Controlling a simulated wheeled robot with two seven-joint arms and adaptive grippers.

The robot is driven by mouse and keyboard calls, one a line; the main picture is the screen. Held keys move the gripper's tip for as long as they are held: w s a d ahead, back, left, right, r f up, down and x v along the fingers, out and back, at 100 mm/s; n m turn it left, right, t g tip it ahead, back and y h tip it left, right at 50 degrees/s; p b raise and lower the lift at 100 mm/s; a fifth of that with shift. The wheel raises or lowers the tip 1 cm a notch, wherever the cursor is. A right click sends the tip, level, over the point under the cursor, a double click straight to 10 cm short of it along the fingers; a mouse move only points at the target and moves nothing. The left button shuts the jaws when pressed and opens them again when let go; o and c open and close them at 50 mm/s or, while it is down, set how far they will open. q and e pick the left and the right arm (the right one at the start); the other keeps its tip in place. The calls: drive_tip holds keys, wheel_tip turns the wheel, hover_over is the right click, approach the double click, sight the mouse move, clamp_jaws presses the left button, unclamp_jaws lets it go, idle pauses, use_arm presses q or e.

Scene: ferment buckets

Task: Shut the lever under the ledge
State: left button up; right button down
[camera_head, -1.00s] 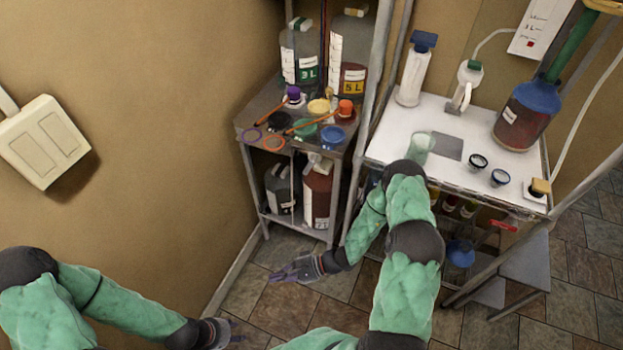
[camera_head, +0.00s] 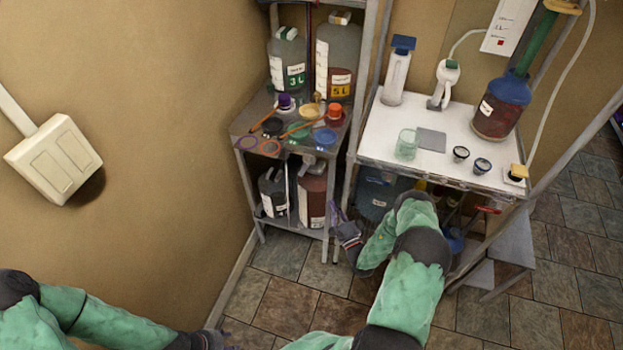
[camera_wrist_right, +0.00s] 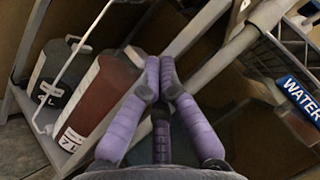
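A small red lever (camera_head: 487,209) shows under the front ledge of the white-topped bench (camera_head: 385,155), toward its right end. It is too small to tell its exact position. My right gripper (camera_head: 336,212) is well to the left of the lever, low between the shelf rack and the bench. In the right wrist view the purple fingers (camera_wrist_right: 159,62) meet at their tips with nothing visible between them. The lever does not show there. My left gripper (camera_head: 222,338) is at the bottom edge, far from the bench, and its finger opening is unclear.
A grey rack (camera_head: 240,126) with jugs, caps and rings stands left of the bench. A glass (camera_head: 407,145), small dark cups and a red-filled bottle (camera_head: 501,106) stand on the bench top. A blue container (camera_head: 375,190) is below it. A diagonal post flanks the right side.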

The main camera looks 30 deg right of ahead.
sight(304, 168)
drive_tip(key=shift+w, duration=0.15)
drive_tip(key=a+b+x, duration=0.2)
drive_tip(key=a+x, duration=0.1)
drive_tip(key=x, duration=0.9)
drive_tip(key=shift+w+r, duration=0.35)
drive_tip(key=shift+r, duration=0.05)
drive_tip(key=shift+d, duration=0.1)
